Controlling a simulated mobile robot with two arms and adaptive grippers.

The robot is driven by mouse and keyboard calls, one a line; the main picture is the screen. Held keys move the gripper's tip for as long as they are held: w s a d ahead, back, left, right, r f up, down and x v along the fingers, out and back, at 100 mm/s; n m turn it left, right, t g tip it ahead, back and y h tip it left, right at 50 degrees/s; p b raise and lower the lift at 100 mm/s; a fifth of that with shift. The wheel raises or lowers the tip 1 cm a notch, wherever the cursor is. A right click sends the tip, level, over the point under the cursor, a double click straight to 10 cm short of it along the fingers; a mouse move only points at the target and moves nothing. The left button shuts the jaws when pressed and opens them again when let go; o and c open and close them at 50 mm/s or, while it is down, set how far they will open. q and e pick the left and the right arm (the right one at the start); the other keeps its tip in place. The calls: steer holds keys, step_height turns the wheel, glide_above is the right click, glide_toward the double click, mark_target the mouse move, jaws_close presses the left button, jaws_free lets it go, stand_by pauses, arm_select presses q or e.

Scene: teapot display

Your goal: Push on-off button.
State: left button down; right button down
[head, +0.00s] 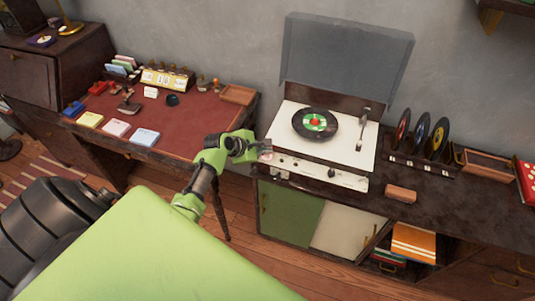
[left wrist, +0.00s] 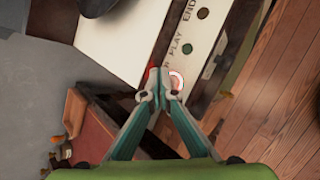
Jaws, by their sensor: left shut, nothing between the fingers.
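The record player (head: 283,132) stands on the cabinet with its lid raised and a black record (head: 315,123) with a green and red label on the platter. Its front panel shows in the left wrist view (left wrist: 205,32) with the words PLAY and END beside dark round buttons. A round pale button with a red ring (left wrist: 176,79), probably the on-off button, lies at the panel's near end, partly hidden by my fingers. My left gripper (head: 265,148) is shut and empty at the player's front left corner. Its fingertips (left wrist: 160,92) appear beside the button; I cannot tell whether they touch it. My right gripper is out of view.
A desk with a red top (head: 175,115), carrying cards and small items, stands left of the cabinet. Several upright records (head: 420,135) and a brown block (head: 401,194) are right of the player. Wooden floor (left wrist: 285,100) lies in front.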

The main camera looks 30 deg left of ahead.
mark_target(266, 156)
arm_select(q)
steer(key=shift+f, duration=0.35)
stand_by(0.6)
steer(key=shift+r, duration=0.1)
steer(key=shift+r+p, duration=0.7)
steer(key=shift+p, duration=0.35)
steer(key=shift+r, duration=0.1)
step_height(266, 156, up, 6)
steer(key=p, duration=0.7)
stand_by(1.0)
